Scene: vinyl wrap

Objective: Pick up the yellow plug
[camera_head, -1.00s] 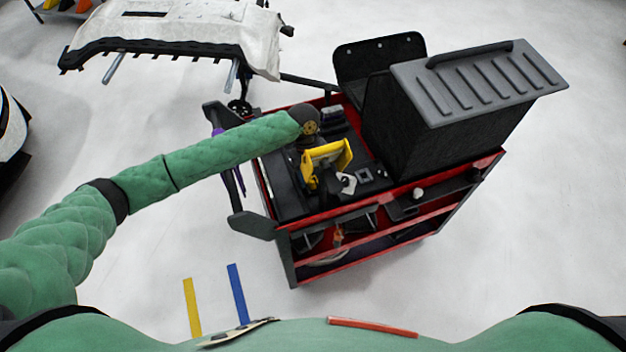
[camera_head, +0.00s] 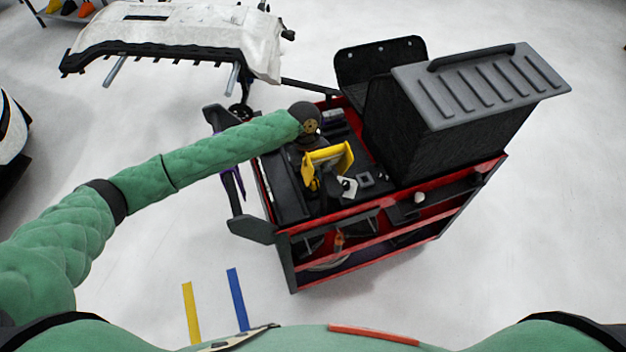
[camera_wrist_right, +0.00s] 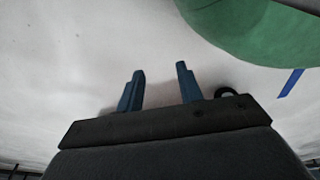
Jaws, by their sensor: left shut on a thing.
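A yellow piece (camera_head: 335,157), which I take for the yellow plug, is at the end of my left arm over the cart's dark top. My left gripper (camera_head: 318,186) points down there and is shut on it; its fingertips and the exact contact are too small and dark to make out. I cannot tell whether the piece is clear of the cart top. In the right wrist view, my right gripper (camera_wrist_right: 160,76) has its two blue fingers apart with nothing between them, over pale floor.
The red and black cart (camera_head: 370,213) has a tall black box with a grey ribbed lid (camera_head: 480,85) on its right. A small grey square part (camera_head: 366,179) lies beside the gripper. A white bumper-like panel (camera_head: 190,40) stands behind left. The floor at right is clear.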

